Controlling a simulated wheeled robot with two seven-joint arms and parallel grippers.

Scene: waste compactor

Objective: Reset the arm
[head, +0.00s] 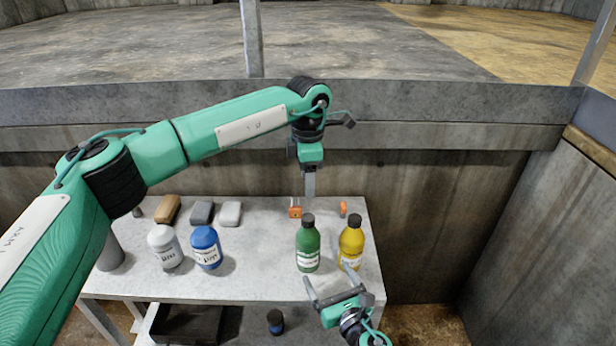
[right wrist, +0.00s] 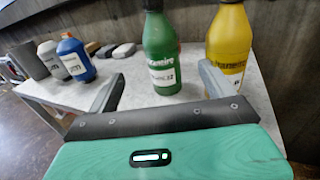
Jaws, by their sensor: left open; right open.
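My left arm reaches in from the left across the head view. Its gripper (head: 309,186) points down above the back of the table, over a small orange item (head: 295,208); I cannot tell whether they touch. My right gripper (head: 332,281) is low at the table's front right edge, its fingers apart and empty. In the right wrist view its fingers (right wrist: 160,95) point towards a green bottle (right wrist: 161,55) and a yellow bottle (right wrist: 229,60). Both bottles stand upright on the table, just beyond the fingers.
The grey table (head: 255,270) also holds a white jar (head: 165,248), a blue jar (head: 206,248), several small blocks (head: 201,213) and a second orange item (head: 343,209). A concrete wall (head: 420,190) with a ledge stands behind. A dark bin (head: 188,325) is below the table.

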